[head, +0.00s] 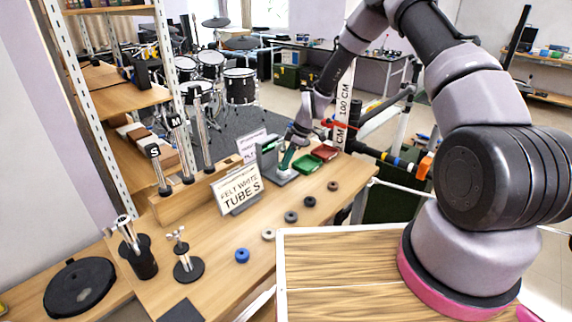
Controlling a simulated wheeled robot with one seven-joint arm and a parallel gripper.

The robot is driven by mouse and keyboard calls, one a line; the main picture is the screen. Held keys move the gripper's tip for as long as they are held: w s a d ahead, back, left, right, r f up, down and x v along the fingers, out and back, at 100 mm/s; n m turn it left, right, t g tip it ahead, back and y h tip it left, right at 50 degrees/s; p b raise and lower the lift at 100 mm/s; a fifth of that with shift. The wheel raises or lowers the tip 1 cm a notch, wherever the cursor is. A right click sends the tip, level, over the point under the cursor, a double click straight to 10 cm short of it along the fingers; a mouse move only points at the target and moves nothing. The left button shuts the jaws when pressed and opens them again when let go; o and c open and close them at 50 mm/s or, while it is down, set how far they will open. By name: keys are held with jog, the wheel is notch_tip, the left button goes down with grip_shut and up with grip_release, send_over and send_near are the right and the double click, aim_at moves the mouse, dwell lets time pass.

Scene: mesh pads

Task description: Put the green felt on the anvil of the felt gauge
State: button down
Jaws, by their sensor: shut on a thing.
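The felt gauge (268,152) is a grey-green upright frame on a flat grey base (281,179), near the far end of the wooden bench. My gripper (291,149) reaches down from the upper right and is right beside the gauge's frame, above its base. It is shut on a small green piece, which I take to be the green felt; it is too small and too covered to see its outline. The anvil is hidden behind the gripper and frame, and I cannot tell whether the felt touches it.
A green tray (307,164) and a red tray (325,152) lie right of the gauge. A "FELT WATE TUBE S" sign (238,190) stands left of the gauge.

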jog(key=shift+f, duration=0.7)
jog(key=shift+f, duration=0.1)
jog(key=shift+c, duration=1.7)
grip_release()
